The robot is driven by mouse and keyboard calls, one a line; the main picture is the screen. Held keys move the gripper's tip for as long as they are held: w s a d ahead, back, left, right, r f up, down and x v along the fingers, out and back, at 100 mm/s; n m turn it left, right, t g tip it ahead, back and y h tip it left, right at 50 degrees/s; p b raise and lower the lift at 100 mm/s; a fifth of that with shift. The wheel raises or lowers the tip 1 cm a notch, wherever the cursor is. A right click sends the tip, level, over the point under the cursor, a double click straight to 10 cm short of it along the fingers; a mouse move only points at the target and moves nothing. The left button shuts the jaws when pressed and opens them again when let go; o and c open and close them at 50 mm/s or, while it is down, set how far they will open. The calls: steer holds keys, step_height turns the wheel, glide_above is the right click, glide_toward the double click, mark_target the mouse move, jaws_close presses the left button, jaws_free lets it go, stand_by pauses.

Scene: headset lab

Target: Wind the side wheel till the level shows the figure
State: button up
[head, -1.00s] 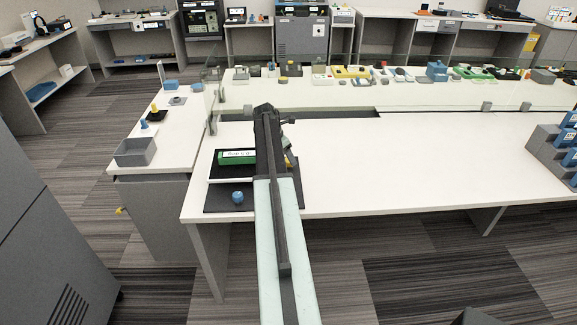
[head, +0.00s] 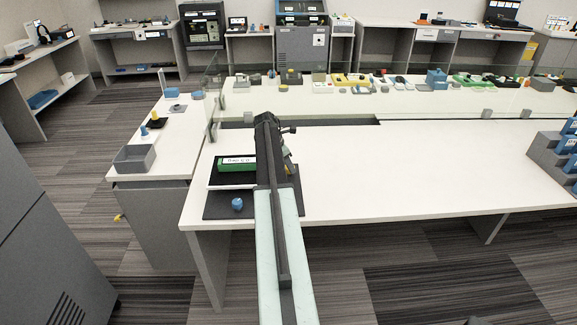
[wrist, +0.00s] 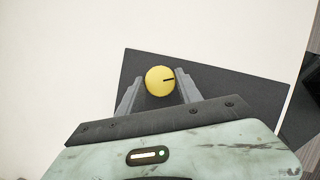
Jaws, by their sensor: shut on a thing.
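A yellow round wheel (wrist: 156,88) with a black line on its face sits between the two grey fingers of my gripper (wrist: 160,74) in the wrist view. The line points right. My gripper is shut on the wheel, above a dark plate (wrist: 215,83). In the head view, a green block (head: 222,163) with a white label strip (head: 242,160) lies left of my arm. The writing on it is too small to read surely. A blue knob (head: 237,204) stands on the dark mat (head: 216,211) in front. My arm hides most of the wheel there.
The white table (head: 400,175) is clear to the right of my arm. Grey and blue stepped blocks (head: 556,150) stand at its right end. A glass screen and a row of small items lie behind. A grey open bin (head: 135,158) stands on the left table.

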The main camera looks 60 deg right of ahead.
steer(key=shift+w+m+g+y, duration=0.1)
steer(key=shift+m+g+y, duration=0.5)
steer(key=shift+m, duration=1.5)
steer(key=o, duration=1.4)
steer(key=p+v, duration=0.7)
steer(key=shift+w+r, duration=0.15)
steer(key=shift+r, duration=0.25)
